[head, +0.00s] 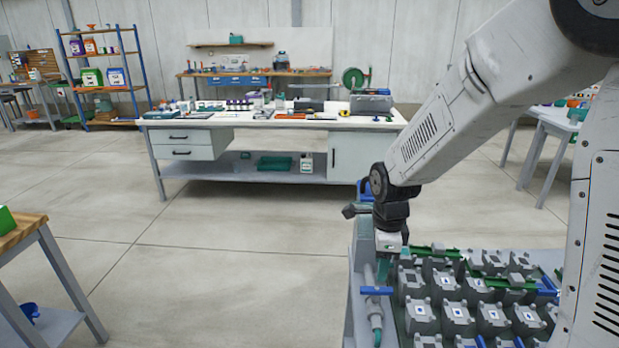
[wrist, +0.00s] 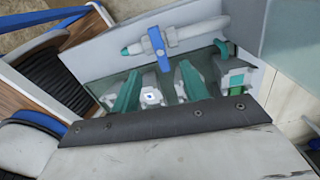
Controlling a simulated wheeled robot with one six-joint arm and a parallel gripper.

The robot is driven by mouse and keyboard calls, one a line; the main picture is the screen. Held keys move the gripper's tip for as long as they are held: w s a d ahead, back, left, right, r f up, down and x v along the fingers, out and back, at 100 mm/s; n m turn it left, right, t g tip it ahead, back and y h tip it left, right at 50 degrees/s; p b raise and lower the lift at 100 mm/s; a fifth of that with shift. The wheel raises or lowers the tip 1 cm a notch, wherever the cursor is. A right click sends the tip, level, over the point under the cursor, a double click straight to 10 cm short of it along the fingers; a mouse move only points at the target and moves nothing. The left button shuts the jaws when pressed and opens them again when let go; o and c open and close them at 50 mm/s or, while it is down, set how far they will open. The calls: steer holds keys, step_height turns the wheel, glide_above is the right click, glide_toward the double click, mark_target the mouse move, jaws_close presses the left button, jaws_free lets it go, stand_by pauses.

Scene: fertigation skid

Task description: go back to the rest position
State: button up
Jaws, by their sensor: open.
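My gripper (head: 404,248) is at the far left corner of the fertigation skid (head: 357,322) in the head view, low over its edge, with my arm reaching down from the upper right. In the wrist view its two teal fingers (wrist: 158,72) stand apart with nothing held between them. Behind them lies a grey block with a small blue-marked label (wrist: 151,96). A pale pipe with a blue handle (wrist: 157,48) runs just beyond the fingertips. My arm hides part of the skid's far side. Whether the fingers touch anything cannot be told.
The skid carries rows of grey blocks (head: 457,313) and a blue-handled valve (head: 376,290). A white-topped workbench (head: 345,121) stands beyond, shelves (head: 104,54) at the back left, a wooden-topped table (head: 22,232) at the near left. The floor (head: 210,250) between is clear.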

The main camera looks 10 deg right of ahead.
steer(key=shift+s+n, duration=0.2)
steer(key=shift+n, duration=0.5)
steer(key=s+d+r+n, duration=0.1)
steer(key=s+r+n, duration=0.7)
steer(key=s+n, duration=0.2)
steer(key=s+d+r+n+t, duration=0.1)
steer(key=s+r+n, duration=0.8)
steer(key=s, duration=0.5)
steer(key=shift+s+d+n, duration=0.2)
steer(key=shift+d+n, duration=0.2)
